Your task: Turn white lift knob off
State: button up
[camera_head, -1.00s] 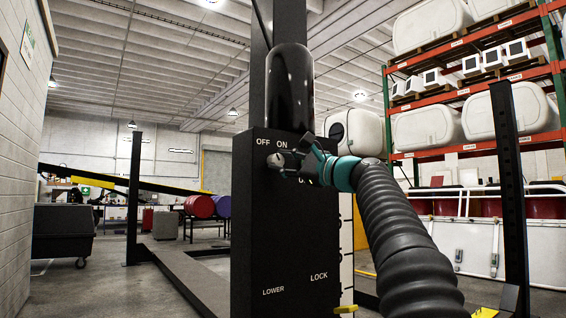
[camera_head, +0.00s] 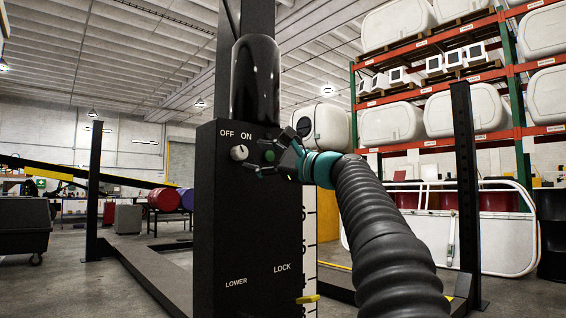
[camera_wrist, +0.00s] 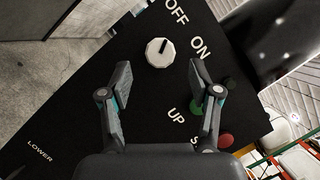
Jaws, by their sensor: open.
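The white lift knob (camera_head: 239,153) sits on the black control box (camera_head: 222,225) under the OFF and ON labels. In the wrist view the round knob (camera_wrist: 160,53) shows whole, with a dark mark on the side facing OFF. My gripper (camera_head: 268,152) is open and empty, just right of the knob in the head view. In the wrist view its two fingers (camera_wrist: 160,72) are spread, with the knob beyond and between their tips. The fingers appear clear of the knob; the exact gap cannot be told.
A green button (camera_head: 269,156) is close behind my fingers, and a red button (camera_wrist: 226,140) is by the right finger. A black cylinder (camera_head: 256,80) stands atop the box. A post (camera_head: 466,190) and white shelving loads are at right.

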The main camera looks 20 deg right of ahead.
jog(key=v, duration=0.8)
dwell(0.4)
jog(key=w+d+f+n+g+h, duration=0.1)
jog(key=w+d+f+h, duration=0.1)
jog(key=f, duration=0.4)
jog(key=w+d+f+h, duration=0.2)
jog(key=f+h, duration=0.1)
jog(key=f, duration=0.4)
jog(key=s+a+f+n+g+h, duration=0.1)
jog(key=s+f+n+g+h, duration=0.1)
jog(key=f, duration=0.6)
jog(key=s+a+f+n+g+h, duration=0.1)
jog(key=s+f+g, duration=0.1)
jog(key=f, duration=0.5)
jog(key=s+a+f+n+g+h, duration=0.1)
jog(key=s+a+f+n, duration=0.3)
jog(key=s+f, duration=0.4)
jog(key=s+a+f+n+g+h, duration=0.2)
jog(key=s+a+f+n, duration=0.2)
jog(key=s+f, duration=0.4)
jog(key=s+a+f+n+g+h, duration=0.2)
jog(key=s+a+f+n, duration=0.2)
jog(key=s+f, duration=0.4)
jog(key=shift+s+a+n, duration=0.15)
jog(key=shift+s+n, duration=0.25)
jog(key=shift+s, duration=2.25)
